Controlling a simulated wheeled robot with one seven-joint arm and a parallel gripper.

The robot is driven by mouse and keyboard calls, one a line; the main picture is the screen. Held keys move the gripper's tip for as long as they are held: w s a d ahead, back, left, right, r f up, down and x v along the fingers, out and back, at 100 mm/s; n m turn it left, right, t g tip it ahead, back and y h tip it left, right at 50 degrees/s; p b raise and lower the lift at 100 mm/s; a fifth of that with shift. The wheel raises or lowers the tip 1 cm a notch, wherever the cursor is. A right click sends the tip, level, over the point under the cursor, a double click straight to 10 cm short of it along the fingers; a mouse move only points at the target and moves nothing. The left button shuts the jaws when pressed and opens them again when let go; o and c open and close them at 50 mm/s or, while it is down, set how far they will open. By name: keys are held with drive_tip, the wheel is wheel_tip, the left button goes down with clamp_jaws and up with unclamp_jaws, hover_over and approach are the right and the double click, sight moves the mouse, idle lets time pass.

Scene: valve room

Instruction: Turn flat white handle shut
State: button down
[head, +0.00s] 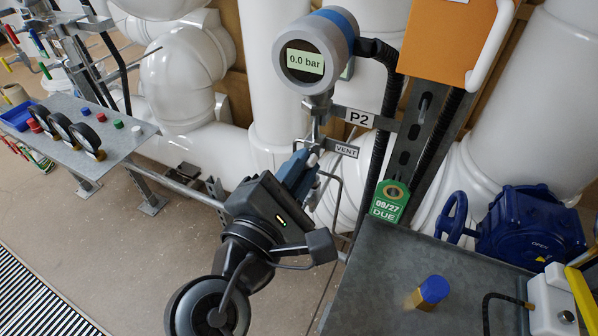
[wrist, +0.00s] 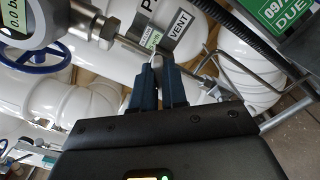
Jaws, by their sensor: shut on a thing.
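The flat white handle (head: 312,160) sits on the thin pipework below the round gauge, beside the VENT label (head: 346,149). Only a small pale end of it shows past my fingers. My gripper (head: 306,164) reaches up to it with blue fingers. In the wrist view the fingers (wrist: 158,66) are closed around the pale handle (wrist: 157,60), just below the VENT label. Most of the handle and its valve body are hidden by my gripper, so its exact angle cannot be told.
The gauge (head: 303,62) above reads 0.0 bar. A P2 label (head: 359,118) and a green due tag (head: 389,201) are to the right. Large white pipes (head: 275,80) fill the back.

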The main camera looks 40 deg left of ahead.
drive_tip(key=shift+d+f+m+b, duration=0.15)
drive_tip(key=shift+m+b, duration=0.95)
drive_tip(key=shift+m, duration=0.85)
drive_tip(key=shift+a+f+m+b, duration=0.1)
drive_tip(key=shift+m+b, duration=0.95)
drive_tip(key=shift+m, duration=0.9)
drive_tip(key=c, duration=1.2)
unclamp_jaws()
drive_tip(key=shift+o, duration=0.2)
drive_tip(key=shift+s, duration=0.15)
drive_tip(key=b+v, duration=0.1)
drive_tip(key=v, duration=0.6)
drive_tip(key=shift+s, duration=0.25)
drive_tip(key=shift+d, duration=0.1)
